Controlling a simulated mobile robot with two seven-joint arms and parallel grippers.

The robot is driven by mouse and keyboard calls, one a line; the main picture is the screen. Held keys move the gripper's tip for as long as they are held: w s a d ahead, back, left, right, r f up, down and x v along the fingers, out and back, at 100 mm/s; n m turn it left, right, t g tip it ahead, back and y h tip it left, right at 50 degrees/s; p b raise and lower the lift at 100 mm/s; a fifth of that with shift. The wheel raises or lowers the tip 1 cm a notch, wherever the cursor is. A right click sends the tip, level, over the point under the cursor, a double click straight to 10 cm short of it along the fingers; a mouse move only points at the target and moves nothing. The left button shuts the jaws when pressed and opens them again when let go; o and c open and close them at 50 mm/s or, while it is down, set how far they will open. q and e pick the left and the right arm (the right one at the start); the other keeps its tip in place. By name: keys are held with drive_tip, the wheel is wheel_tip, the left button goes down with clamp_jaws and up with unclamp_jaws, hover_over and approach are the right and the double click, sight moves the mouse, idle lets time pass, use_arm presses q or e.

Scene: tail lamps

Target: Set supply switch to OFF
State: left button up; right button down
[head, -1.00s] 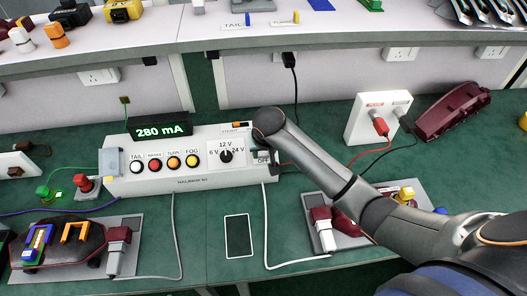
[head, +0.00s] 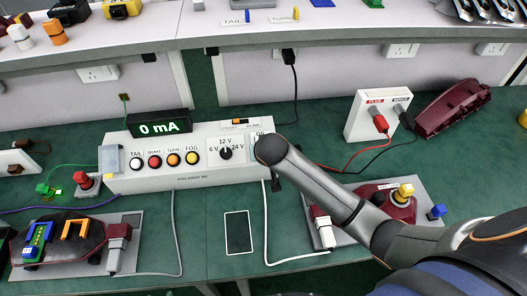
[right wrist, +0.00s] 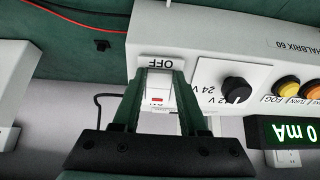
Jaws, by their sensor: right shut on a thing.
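The white supply box (head: 185,172) stands on the green bench; its display (head: 159,127) reads 0 mA. The supply switch (right wrist: 158,88) is at the box's right end in the head view, largely hidden there by my right arm. In the right wrist view my right gripper (right wrist: 159,76) has its two dark fingers on either side of the switch, shut on it. The OFF label (right wrist: 162,63) lies just beyond the fingertips. In the head view the ON label (head: 260,134) shows above my arm. My left gripper is not in view.
The voltage knob (head: 225,153) and several round lamp buttons (head: 173,160) sit left of the switch. A lamp board (head: 124,225) lies at front left, another (head: 330,236) under my right arm. A dark phone-like slab (head: 238,232) lies between them. A white socket box (head: 365,115) stands at right.

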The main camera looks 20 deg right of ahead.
drive_tip(key=shift+c, duration=2.2)
unclamp_jaws()
drive_tip(key=shift+r, duration=0.1)
drive_tip(key=v, duration=1.2)
drive_tip(key=shift+r, duration=0.2)
drive_tip(key=shift+s+a, duration=0.1)
